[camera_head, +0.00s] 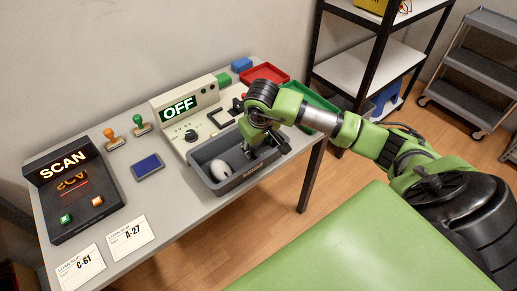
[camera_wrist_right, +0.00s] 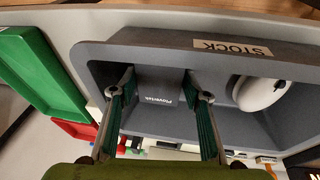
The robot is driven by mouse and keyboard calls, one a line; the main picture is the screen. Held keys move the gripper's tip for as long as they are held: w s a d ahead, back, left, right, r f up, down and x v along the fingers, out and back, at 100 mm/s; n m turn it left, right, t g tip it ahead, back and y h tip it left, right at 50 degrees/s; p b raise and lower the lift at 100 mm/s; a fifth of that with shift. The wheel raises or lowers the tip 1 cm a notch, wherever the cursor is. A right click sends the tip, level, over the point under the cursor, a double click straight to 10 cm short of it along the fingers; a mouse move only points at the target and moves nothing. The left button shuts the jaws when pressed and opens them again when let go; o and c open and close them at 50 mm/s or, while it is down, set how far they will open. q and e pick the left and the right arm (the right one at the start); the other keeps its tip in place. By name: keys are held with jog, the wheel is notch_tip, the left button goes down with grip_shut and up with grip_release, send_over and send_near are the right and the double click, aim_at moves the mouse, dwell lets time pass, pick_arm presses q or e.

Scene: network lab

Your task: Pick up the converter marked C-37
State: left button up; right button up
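A grey bin (camera_head: 240,182) labelled STOCK stands at the table's front edge; its rim shows in the right wrist view (camera_wrist_right: 180,32). Between my finger tips lies a grey surface with small lettering, seemingly a boxy device (camera_wrist_right: 157,100) in the bin. No C-37 mark is readable on it. My right gripper (camera_head: 262,152) reaches down into the bin's right part. In the right wrist view (camera_wrist_right: 160,85) its fingers stand wide apart, either side of the lettered device; I cannot tell whether they touch it. My left gripper is not in view.
A white rounded device (camera_head: 220,169) lies in the bin's left part. Behind the bin stands a panel reading OFF (camera_head: 180,107). Green (camera_head: 313,113) and red (camera_head: 265,74) trays lie right. A SCAN unit (camera_head: 75,190) and slips marked C-61 (camera_head: 81,268) and A-27 (camera_head: 130,238) are left.

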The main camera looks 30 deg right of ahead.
jog(key=c, duration=0.4)
